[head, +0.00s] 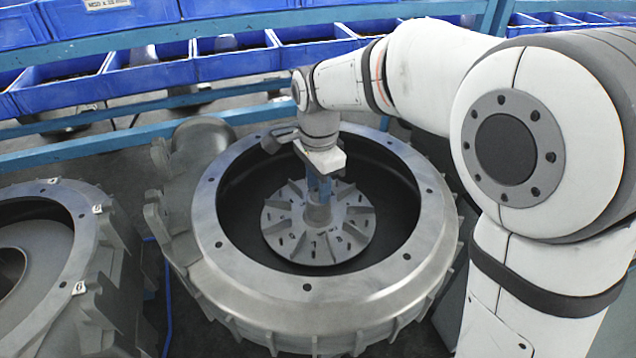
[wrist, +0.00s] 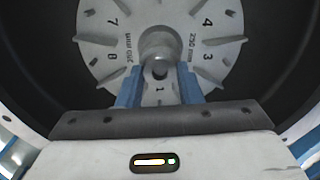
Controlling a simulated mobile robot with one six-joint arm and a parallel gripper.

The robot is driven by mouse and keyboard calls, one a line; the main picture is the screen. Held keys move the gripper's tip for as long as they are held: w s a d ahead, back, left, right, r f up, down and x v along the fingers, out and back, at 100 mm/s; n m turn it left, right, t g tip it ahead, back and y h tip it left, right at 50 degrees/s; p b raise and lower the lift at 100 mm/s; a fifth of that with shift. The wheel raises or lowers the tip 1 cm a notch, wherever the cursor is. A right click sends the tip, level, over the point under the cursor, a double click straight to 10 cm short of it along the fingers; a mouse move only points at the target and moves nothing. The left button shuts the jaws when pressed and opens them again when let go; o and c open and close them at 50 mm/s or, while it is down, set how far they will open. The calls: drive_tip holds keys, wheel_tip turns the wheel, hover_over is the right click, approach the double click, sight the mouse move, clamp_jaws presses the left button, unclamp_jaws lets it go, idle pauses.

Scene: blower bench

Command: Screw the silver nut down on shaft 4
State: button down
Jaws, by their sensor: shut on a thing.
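My gripper (head: 319,188) points down into the open round blower housing, above the middle of the finned impeller (head: 285,235). In the wrist view its two blue fingers (wrist: 159,78) are closed around a small silver piece (wrist: 158,66) at the impeller's centre, which looks like the silver nut on the shaft. In the head view the fingers stand at the top of the grey central hub (head: 318,212). The nut's thread and how far down it sits are hidden. The impeller face carries numbers, among them 4 and 3; I see no separate label for the shaft.
The housing's wide bolted rim (head: 260,280) surrounds the impeller and my gripper. A second grey housing (head: 100,270) stands at the left. Blue bins (head: 150,72) line the rack (head: 100,148) behind. Dark free space lies between impeller and housing wall.

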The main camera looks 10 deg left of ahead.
drive_tip(key=m, duration=0.9)
drive_tip(key=shift+m, duration=0.3)
drive_tip(key=c, duration=1.3)
unclamp_jaws()
